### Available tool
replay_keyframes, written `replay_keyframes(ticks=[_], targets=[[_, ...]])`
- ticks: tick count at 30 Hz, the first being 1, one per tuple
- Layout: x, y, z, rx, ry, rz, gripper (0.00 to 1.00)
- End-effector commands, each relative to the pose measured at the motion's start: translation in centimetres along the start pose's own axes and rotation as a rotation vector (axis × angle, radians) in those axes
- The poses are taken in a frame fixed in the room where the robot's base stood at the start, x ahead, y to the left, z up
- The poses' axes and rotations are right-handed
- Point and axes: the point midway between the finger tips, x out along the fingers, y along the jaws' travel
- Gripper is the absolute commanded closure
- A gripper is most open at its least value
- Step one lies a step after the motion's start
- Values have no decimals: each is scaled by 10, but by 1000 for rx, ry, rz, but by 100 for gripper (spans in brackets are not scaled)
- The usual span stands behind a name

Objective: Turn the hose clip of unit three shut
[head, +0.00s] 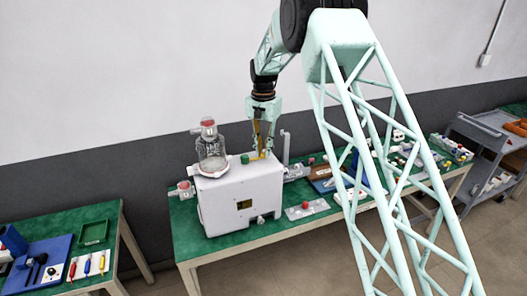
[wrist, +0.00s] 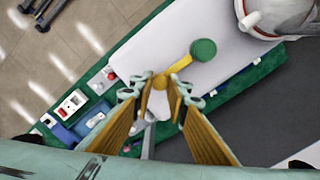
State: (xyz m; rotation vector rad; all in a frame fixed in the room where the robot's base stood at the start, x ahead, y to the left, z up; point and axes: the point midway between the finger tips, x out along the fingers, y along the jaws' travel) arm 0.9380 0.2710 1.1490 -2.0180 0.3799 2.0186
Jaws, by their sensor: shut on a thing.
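The white pump unit (head: 240,195) stands on the green bench top, and its white top also fills the upper middle of the wrist view (wrist: 170,45). I see no readable number on it. A yellow piece (head: 257,155), which looks like the hose clip, lies on its top near the right end. In the wrist view the yellow clip (wrist: 180,64) runs from between my fingertips to a green knob (wrist: 203,52). My gripper (wrist: 160,86) points down and is shut on the near end of the clip; the fingers partly hide that end.
A glass canister with a red top (head: 211,150) stands on the unit's left end. A grey upright pipe (head: 286,147) is close to the right of my gripper. Small parts crowd the green bench (head: 262,233) to the right. Another bench (head: 115,214) stands at left.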

Motion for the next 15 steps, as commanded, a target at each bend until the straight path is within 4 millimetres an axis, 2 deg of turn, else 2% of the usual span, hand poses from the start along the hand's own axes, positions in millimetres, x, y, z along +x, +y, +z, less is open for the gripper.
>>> replay_keyframes(ticks=[4, 5, 9, 15], targets=[[-1, 0, 0, 0, 1, -1, 96], [-1, 0, 0, 0, 1, -1, 85], [-1, 0, 0, -1, 1, -1, 72], [0, 0, 0, -1, 0, 0, 72]])
